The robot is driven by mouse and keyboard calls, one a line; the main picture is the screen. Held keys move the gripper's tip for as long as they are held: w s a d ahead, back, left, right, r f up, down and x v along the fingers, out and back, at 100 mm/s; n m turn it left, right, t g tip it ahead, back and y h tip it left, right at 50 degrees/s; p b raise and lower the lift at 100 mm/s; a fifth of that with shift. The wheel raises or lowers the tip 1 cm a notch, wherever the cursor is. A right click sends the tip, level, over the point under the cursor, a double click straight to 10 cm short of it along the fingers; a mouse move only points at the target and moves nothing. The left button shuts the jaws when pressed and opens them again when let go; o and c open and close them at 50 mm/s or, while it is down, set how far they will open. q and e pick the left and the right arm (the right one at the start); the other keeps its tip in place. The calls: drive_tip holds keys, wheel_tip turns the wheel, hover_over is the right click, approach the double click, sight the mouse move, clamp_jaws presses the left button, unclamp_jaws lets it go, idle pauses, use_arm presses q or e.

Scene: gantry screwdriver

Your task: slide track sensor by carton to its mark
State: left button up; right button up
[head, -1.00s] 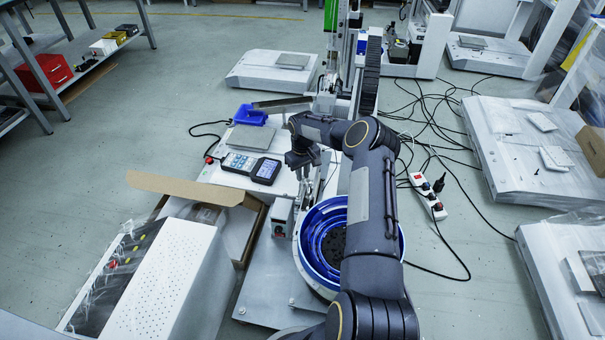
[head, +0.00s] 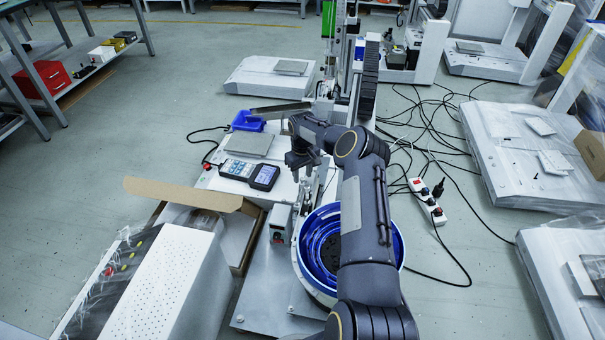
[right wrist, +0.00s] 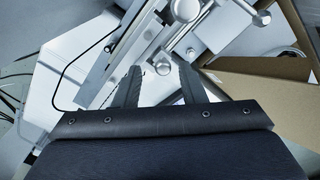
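The open brown carton (head: 240,205) stands left of the blue feeder bowl (head: 308,250) in the head view, and its cardboard edge (right wrist: 268,85) shows at the right of the right wrist view. A metal track (right wrist: 128,45) runs diagonally there, with silver rods and round clamp knobs (right wrist: 190,54) beside it. I cannot tell for sure which part is the sensor, and I cannot make out its mark. My right gripper (right wrist: 160,78) points at the track with its fingers apart and nothing seen between them; in the head view it (head: 298,162) hangs over the machine. My left gripper is not in view.
A white perforated cabinet (head: 165,285) stands at front left. Black cables and a power strip (head: 428,201) lie on the floor at right.

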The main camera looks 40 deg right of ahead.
wheel_tip(320, 180, up, 7)
drive_tip(key=p, duration=0.3)
drive_tip(key=shift+r, duration=0.4)
